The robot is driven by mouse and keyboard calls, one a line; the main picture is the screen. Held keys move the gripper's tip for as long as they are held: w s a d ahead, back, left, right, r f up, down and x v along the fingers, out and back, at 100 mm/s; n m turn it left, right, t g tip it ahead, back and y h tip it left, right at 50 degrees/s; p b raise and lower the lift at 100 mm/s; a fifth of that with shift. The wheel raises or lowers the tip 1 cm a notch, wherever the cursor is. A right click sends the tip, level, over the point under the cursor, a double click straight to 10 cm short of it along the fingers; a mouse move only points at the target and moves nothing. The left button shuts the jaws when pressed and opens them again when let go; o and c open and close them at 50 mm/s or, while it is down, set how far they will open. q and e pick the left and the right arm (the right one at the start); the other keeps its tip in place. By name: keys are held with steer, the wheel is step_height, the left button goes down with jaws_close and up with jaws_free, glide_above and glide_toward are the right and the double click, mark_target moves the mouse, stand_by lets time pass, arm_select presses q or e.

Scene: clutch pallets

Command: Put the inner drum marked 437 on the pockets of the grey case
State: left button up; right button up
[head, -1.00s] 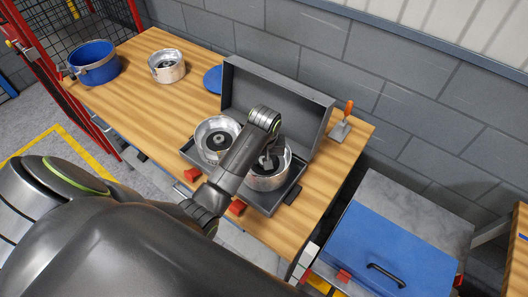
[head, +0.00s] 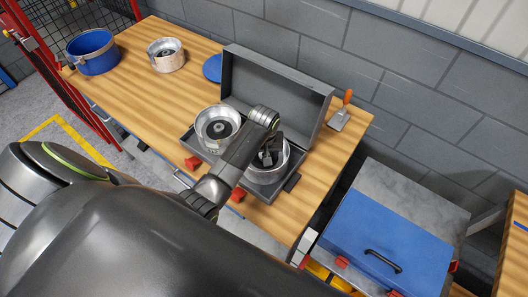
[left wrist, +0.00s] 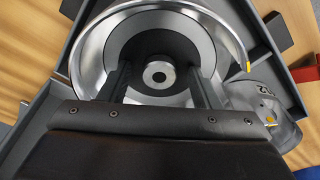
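The open grey case (head: 285,92) stands on the wooden table with its lid up at the back. A silver drum (head: 201,124) sits in its left part and another silver drum (head: 262,177) in its right part. My left gripper (head: 268,158) is over the right drum. In the left wrist view, my left gripper's fingers (left wrist: 159,88) are spread on either side of the small central hub (left wrist: 158,74), apart from it, inside the drum's rim (left wrist: 88,55). A third silver drum (head: 166,66) stands on the table at the back left. I cannot read 437 on any drum. My right gripper is not in view.
A blue bucket-like drum (head: 95,63) stands at the table's far left corner. A blue disc (head: 211,69) lies behind the case. An orange-handled tool (head: 340,116) lies to its right. A blue box (head: 380,235) stands at the lower right. The table's left middle is clear.

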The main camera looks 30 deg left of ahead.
arm_select(q)
steer(key=shift+r, duration=0.65)
step_height(320, 180, up, 11)
steer(key=s, duration=0.1)
steer(key=shift+s+d, duration=0.15)
steer(key=shift+d, duration=0.15)
steer(key=shift+f, duration=0.15)
